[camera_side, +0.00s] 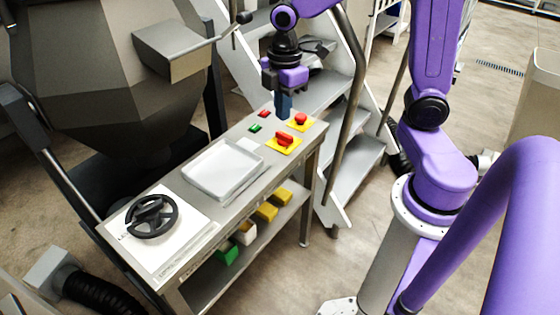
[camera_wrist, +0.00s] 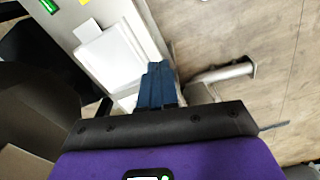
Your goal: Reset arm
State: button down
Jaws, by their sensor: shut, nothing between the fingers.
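My gripper (camera_side: 284,107) hangs from my purple arm over the far right end of the narrow grey table (camera_side: 160,178), with its blue fingers pointing down. The fingers are together and hold nothing. They stand close to a red knob (camera_side: 300,119) on a yellow plate and a red switch (camera_side: 285,139) on another yellow plate. I cannot tell from the side view how far above the table they are. In the wrist view the shut blue fingers (camera_wrist: 157,84) show at the centre, with a white tray beyond them.
A white tray (camera_side: 196,172) and a black handwheel (camera_side: 152,216) on a white plate occupy the table. Green and red buttons (camera_side: 255,128) sit near its back edge. Several yellow, white and green blocks lie on the lower shelf. A large dark machine (camera_side: 95,85) stands behind; metal steps (camera_side: 350,165) stand right.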

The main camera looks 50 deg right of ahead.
jog(key=s+a+m, duration=0.2)
jog(key=s+a, duration=0.1)
jog(key=s, duration=1.6)
dwell(1.0)
